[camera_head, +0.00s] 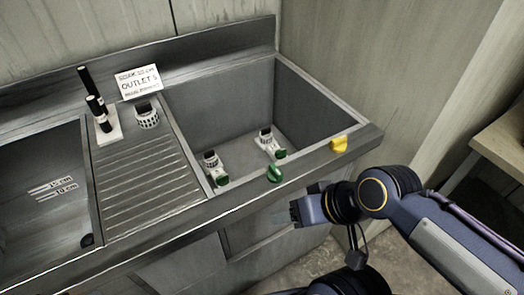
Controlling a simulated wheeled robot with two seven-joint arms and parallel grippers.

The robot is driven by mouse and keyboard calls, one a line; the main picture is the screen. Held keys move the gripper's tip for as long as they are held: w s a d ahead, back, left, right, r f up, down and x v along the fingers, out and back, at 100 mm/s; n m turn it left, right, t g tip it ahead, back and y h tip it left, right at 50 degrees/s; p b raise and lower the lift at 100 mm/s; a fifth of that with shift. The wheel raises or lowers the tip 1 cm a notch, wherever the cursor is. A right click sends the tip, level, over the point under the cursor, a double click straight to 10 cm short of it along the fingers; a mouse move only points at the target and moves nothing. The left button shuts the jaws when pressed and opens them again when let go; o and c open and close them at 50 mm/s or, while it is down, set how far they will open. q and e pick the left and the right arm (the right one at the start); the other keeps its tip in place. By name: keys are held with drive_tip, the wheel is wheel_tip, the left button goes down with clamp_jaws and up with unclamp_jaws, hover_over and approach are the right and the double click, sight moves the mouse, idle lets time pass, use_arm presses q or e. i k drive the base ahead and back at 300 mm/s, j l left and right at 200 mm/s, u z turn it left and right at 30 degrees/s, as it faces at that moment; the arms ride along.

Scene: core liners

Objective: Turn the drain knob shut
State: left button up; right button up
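Two knobs sit on the front rim of the right sink basin: a green knob (274,173) near the middle and a yellow knob (339,144) closer to the right corner. I cannot tell from their looks which is the drain knob. My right gripper (302,212) comes in from the right, in front of the sink, a little below and right of the green knob and apart from it. Its fingers are small and dark, so I cannot tell whether they are open. My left gripper is not in view.
The right basin (228,95) holds two small white fittings (268,143) (214,167) with green parts. A sign (139,82) reads OUTLET, with a figure I read as 5. Black-capped tubes stand in a white holder (108,128). A ribbed drainboard (145,185) separates the basins.

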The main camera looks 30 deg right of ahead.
sight(339, 144)
drive_tip(key=z, duration=1.6)
drive_tip(key=i+l+u, duration=0.2)
drive_tip(key=u, duration=0.15)
drive_tip(key=i+l+u, duration=0.15)
drive_tip(key=l+u, duration=0.2)
drive_tip(key=i+l+u, duration=0.1)
drive_tip(key=l+u, duration=0.3)
drive_tip(key=j, duration=0.1)
